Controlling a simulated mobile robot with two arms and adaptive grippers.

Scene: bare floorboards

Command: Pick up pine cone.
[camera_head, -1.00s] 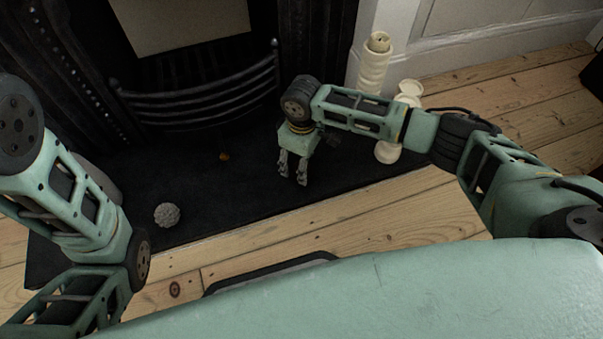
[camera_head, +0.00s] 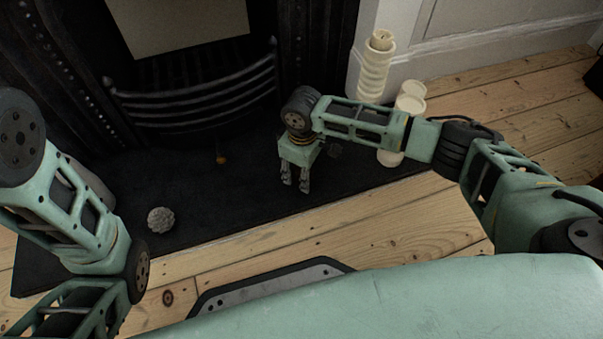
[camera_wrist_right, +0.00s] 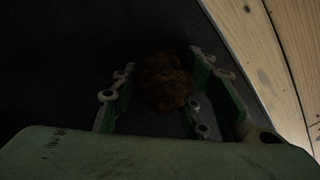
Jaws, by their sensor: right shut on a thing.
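The brown, rough pine cone (camera_wrist_right: 163,82) sits between the fingers of my right gripper in the right wrist view, dark and poorly lit. My right gripper (camera_wrist_right: 165,98) is shut on it. In the head view, my right gripper (camera_head: 296,186) points down, low over the dark hearth slab. The pine cone cannot be made out there, behind the fingers. Part of my left arm shows at the left of the head view, but its gripper is outside the picture.
A pale, bumpy ball (camera_head: 160,220) and a small orange item (camera_head: 220,160) lie on the black hearth (camera_head: 225,205). A curved fire grate (camera_head: 195,105) stands behind. Cream candle-like pillars (camera_head: 375,65) stand behind my right arm. Floorboards (camera_head: 390,215) in front are clear.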

